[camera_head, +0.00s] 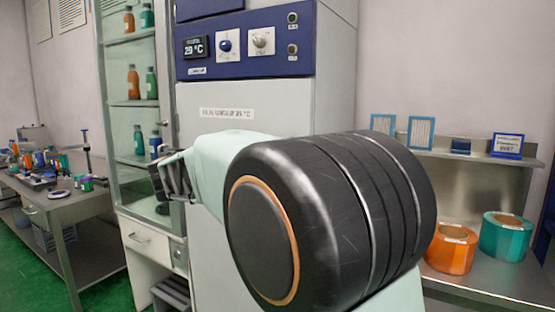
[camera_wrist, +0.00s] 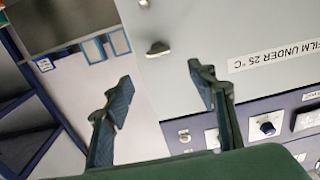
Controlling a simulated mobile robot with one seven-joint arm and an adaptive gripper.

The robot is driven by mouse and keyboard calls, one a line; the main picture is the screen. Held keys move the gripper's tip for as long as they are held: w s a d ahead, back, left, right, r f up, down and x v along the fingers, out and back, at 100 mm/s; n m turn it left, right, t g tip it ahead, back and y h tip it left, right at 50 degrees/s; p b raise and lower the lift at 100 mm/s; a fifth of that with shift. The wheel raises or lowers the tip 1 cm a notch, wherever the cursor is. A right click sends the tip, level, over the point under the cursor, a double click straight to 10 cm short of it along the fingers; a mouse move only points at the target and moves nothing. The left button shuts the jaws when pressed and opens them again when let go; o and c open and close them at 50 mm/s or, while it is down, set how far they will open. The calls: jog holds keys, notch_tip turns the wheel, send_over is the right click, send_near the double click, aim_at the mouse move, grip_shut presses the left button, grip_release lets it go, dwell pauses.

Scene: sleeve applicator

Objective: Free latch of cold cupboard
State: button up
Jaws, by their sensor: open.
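The cold cupboard (camera_head: 345,90) is a tall pale grey cabinet in the middle of the head view, with a "FILM UNDER 25 °C" label (camera_head: 227,113). In the wrist view, which is turned over, its grey door (camera_wrist: 200,25) fills the upper right. A small metal latch-like fitting (camera_wrist: 158,48) sits near the door's edge, beyond the gap between my fingertips and apart from them. My arm hides this part in the head view. My gripper (camera_wrist: 165,82) is open and empty; it also shows in the head view (camera_head: 170,178), left of my large black arm joint.
A blue control panel (camera_head: 270,68) with knobs and a 29 °C display is above the door. A glass-fronted cabinet (camera_head: 128,55) with bottles stands left. A steel bench (camera_head: 490,290) on the right holds orange (camera_head: 452,248) and teal (camera_head: 505,237) rolls. A cluttered table (camera_head: 60,212) stands far left.

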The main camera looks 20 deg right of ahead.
jog(key=p+x, duration=0.1)
jog(key=x, duration=1)
jog(key=shift+s+p, duration=0.1)
jog(key=shift+p, duration=0.25)
jog(key=c, duration=1.2)
